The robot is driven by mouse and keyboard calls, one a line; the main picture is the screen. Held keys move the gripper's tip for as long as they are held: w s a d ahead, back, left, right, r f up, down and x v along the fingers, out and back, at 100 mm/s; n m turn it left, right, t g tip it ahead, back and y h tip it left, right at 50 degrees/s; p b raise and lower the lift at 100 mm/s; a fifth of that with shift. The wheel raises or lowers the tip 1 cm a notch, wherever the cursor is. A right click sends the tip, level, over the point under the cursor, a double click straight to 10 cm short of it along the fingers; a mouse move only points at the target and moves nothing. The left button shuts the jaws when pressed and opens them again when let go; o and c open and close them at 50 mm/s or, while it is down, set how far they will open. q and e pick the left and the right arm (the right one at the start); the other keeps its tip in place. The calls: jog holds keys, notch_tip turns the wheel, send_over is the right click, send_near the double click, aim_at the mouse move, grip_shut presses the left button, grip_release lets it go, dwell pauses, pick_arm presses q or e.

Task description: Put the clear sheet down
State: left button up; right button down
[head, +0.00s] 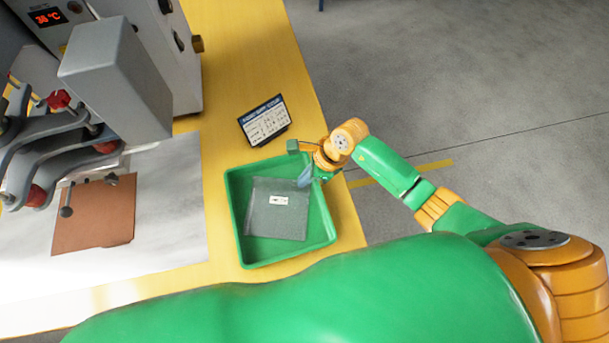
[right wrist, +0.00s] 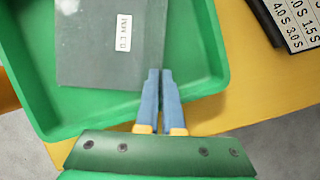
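The clear sheet (head: 278,212) is a greyish see-through square with a small white label. It lies in or just above the green tray (head: 243,247); I cannot tell whether it rests flat on the tray floor. My right gripper (head: 304,177) is at the sheet's upper right corner, over the tray's right side. Its blue fingers (right wrist: 159,75) are close together with the sheet's edge running between them. My left gripper is not in view.
A small sign (head: 264,121) with a printed table stands behind the tray on the yellow table (head: 240,60). A grey machine (head: 115,80) with red knobs is on the left, beside a brown sheet (head: 95,215) on a pale mat (head: 170,225). Floor lies right of the table.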

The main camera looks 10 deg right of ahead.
jog(key=shift+f, duration=0.15)
jog(key=c, duration=1)
grip_release()
jog(key=shift+c, duration=0.2)
jog(key=shift+r, duration=0.35)
jog(key=v, duration=1.1)
jog(key=shift+r, duration=0.35)
jog(key=shift+s+d, duration=0.1)
jog(key=shift+s, duration=0.05)
